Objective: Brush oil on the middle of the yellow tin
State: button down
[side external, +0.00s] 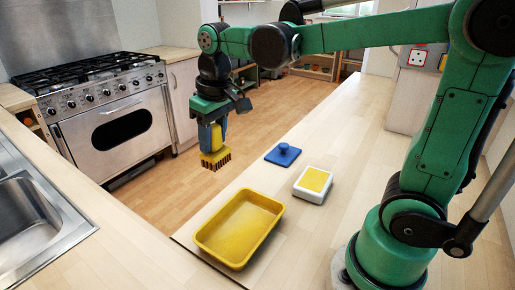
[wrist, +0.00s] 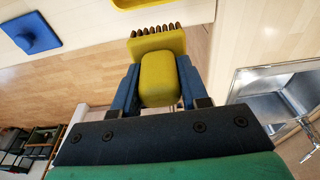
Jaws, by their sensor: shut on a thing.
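The yellow tin (side external: 238,228) is a shallow rectangular tray on the wooden counter, near its edge. A corner of it shows at the top of the wrist view (wrist: 150,3). My gripper (side external: 212,137) is shut on a yellow brush (side external: 215,158) with dark bristles pointing down. The brush is held in the air, above and beyond the tin, apart from it. In the wrist view the brush (wrist: 158,75) sits between the blue fingers of my gripper (wrist: 158,88). A white box with a yellow top (side external: 313,185) stands right of the tin; its contents are unclear.
A blue lid-like piece with a knob (side external: 283,154) lies flat on the counter behind the white box. A sink (side external: 30,215) is at the left. A range cooker (side external: 105,105) stands across the floor. Bare counter lies around the tin.

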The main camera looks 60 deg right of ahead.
jog(key=shift+s+d+f, duration=0.45)
jog(key=shift+s+f, duration=0.65)
jog(key=shift+f, duration=1)
jog(key=shift+s+d+f, duration=0.45)
jog(key=shift+s+f, duration=0.6)
jog(key=shift+f, duration=1.1)
jog(key=shift+s+d+f, duration=0.45)
jog(key=shift+s+f, duration=0.65)
jog(key=shift+f, duration=1)
jog(key=shift+a+f, duration=0.15)
jog(key=shift+a, duration=0.55)
jog(key=shift+a+r, duration=0.2)
jog(key=shift+a, duration=1.7)
jog(key=shift+a+r, duration=0.2)
jog(key=shift+a, duration=1.7)
jog(key=shift+s+d+r, duration=0.1)
jog(key=shift+d+r, duration=0.05)
jog(key=shift+d, duration=2.1)
jog(key=shift+s+d+r, duration=0.1)
jog(key=shift+d+r, duration=0.05)
jog(key=shift+d, duration=2.1)
jog(key=shift+a, duration=4.5)
jog(key=shift+d, duration=4.4)
jog(key=shift+d+r, duration=0.15)
jog(key=shift+r, duration=0.05)
jog(key=shift+w+f, duration=0.1)
notch_tip(320, 180, up, 6)
